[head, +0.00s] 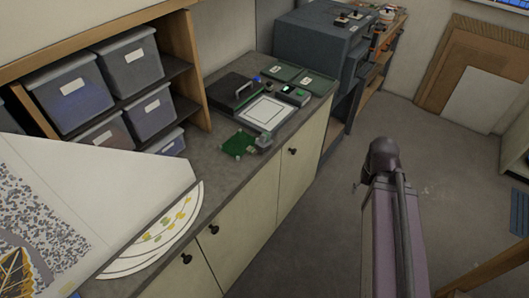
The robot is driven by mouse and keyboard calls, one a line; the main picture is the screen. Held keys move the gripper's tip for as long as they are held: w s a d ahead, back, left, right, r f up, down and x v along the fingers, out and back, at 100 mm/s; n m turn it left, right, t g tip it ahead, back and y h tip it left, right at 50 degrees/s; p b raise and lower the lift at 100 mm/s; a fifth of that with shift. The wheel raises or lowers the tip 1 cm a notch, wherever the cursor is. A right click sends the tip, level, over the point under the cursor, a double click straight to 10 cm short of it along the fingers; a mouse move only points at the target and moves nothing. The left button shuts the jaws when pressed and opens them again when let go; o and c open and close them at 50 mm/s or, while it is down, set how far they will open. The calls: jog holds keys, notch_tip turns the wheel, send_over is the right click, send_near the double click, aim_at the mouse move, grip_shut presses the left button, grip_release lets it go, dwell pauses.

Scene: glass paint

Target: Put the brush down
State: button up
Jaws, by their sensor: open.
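I cannot make out a brush in the head view. My gripper is not in view. Part of my own body rises at the lower right, over the floor, and no fingers show on it. On the grey counter (212,174) lies a dark panel with a white-framed square (265,113). A green board (238,145) with a small clear object (264,141) beside it lies in front of the panel.
Grey labelled bins (130,62) fill the shelf at upper left. A dark grey cabinet (312,50) stands behind. The floor (330,235) in the middle is clear.

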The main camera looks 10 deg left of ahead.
notch_tip(320, 180, down, 5)
jog(key=b, duration=0.4)
jog(key=shift+f, duration=0.15)
jog(key=shift+c, duration=0.6)
jog(key=shift+d, duration=0.1)
